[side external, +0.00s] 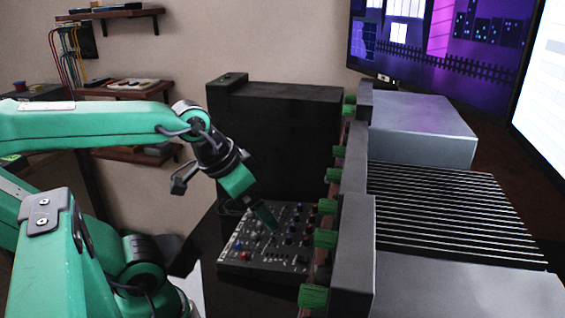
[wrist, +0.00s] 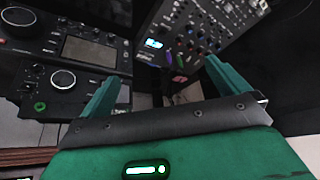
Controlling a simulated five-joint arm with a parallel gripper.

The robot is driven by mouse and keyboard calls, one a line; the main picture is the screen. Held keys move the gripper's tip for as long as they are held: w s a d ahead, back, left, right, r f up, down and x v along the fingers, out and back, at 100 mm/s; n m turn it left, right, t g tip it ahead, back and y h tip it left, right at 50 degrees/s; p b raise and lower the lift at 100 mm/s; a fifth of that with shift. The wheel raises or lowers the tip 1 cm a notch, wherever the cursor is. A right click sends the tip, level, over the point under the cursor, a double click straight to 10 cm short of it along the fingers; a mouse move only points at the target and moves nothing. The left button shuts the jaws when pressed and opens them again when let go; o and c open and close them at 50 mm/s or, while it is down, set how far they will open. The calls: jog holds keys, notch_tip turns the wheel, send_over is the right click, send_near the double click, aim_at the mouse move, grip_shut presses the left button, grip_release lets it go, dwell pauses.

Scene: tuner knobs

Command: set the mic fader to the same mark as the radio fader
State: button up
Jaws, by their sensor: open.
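A dark mixer panel (side external: 255,262) with several rows of knobs lies low on the desk in the side view. It also shows at the top of the wrist view (wrist: 200,32), with a small blue-lit display. I cannot make out which controls are the mic fader and the radio fader, or their marks. My green gripper (side external: 264,216) reaches down over the upper middle of the panel and hides part of it. In the wrist view my gripper's fingers (wrist: 163,88) are apart with nothing held between them. Whether a fingertip touches the panel cannot be told.
A tall black box (side external: 290,135) stands behind the panel. Grey rack units (side external: 430,125) with green blocks along their edge stand close on its right. In the wrist view, two dark devices with dials (wrist: 92,52) sit at the left.

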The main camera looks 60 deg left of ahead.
jog(key=c, duration=0.6)
jog(key=shift+w+a+r, duration=0.1)
jog(key=shift+w+a, duration=0.25)
jog(key=shift+w, duration=0.1)
jog(key=c, duration=0.8)
jog(key=w+a+m+g, duration=0.1)
jog(key=w+a, duration=0.2)
jog(key=w+a+m, duration=0.1)
jog(key=w+a, duration=0.2)
jog(key=shift+f+m+g+y, duration=0.2)
jog(key=shift+m+g+y, duration=0.2)
jog(key=shift+c, duration=0.2)
jog(key=w+a+f+m+g, duration=0.1)
jog(key=w+a+f+m, duration=0.1)
jog(key=a+f, duration=0.2)
jog(key=w+a+f+m+g, duration=0.1)
jog(key=a+f, duration=0.3)
jog(key=a, duration=0.6)
jog(key=w+a+f+m+g, duration=0.1)
jog(key=w+a+f+m, duration=0.2)
jog(key=a, duration=0.4)
jog(key=shift+w+f+g+h, duration=0.3)
jog(key=shift+f+g+h, duration=0.1)
jog(key=shift+f, duration=0.25)
jog(key=shift+a+f, duration=0.2)
jog(key=shift+a, duration=0.05)
jog(key=shift+f, duration=0.15)
